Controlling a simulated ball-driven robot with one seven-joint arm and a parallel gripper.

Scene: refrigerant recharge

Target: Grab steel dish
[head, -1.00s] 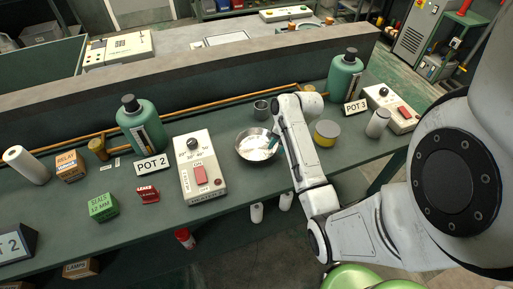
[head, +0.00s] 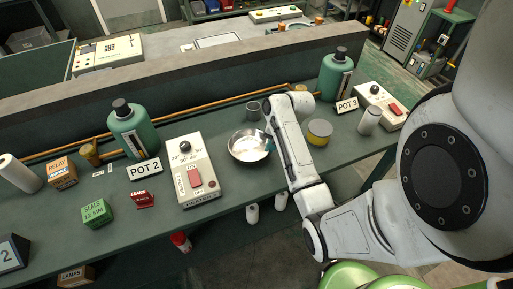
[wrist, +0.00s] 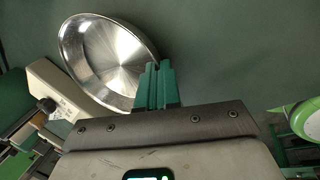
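The steel dish (head: 247,147) is a shiny round bowl on the green bench, to the right of the grey control box in the head view. In the wrist view the dish (wrist: 108,58) fills the upper left, its inside visible and empty. My gripper's teal fingers (wrist: 157,84) are close together at the dish's right-hand rim and appear pinched on its wall. The tips partly hide that part of the rim. In the head view the gripper (head: 268,143) is mostly hidden behind my white arm at the dish's right side.
A grey control box (head: 195,168) stands left of the dish. A small metal cup (head: 253,110) is behind it. A yellow-and-grey tin (head: 319,131) is right of my arm. Green bottles (head: 134,131) stand farther out. The bench in front of the dish is clear.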

